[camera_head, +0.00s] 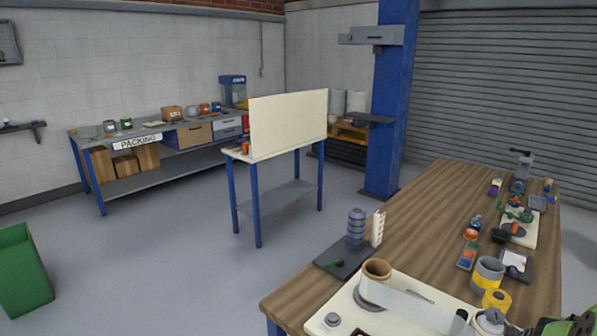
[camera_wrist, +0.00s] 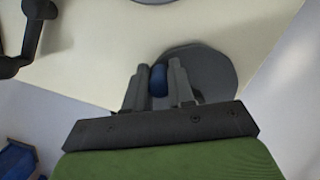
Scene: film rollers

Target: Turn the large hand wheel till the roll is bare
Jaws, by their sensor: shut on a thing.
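In the wrist view my gripper (camera_wrist: 160,85) is shut on a blue handle (camera_wrist: 158,80). The handle stands over a round grey hand wheel (camera_wrist: 205,72) on a cream plate (camera_wrist: 110,30). In the head view the cream base plate (camera_head: 345,304) lies on the near end of the wooden bench. A brown cardboard core (camera_head: 377,268) stands on it, with pale film (camera_head: 410,298) around its lower part. The film runs from there to the right. How much film is left on the core is hard to tell. My gripper and the held wheel cannot be made out in the head view.
A black crank-like part (camera_wrist: 30,35) stands at the wrist view's upper left. A grey knob (camera_head: 332,319) is on the plate's near left. Behind it are stacked blue-grey rings (camera_head: 356,228). Tape rolls (camera_head: 488,273) and small tools crowd the bench's right; its middle left is clear.

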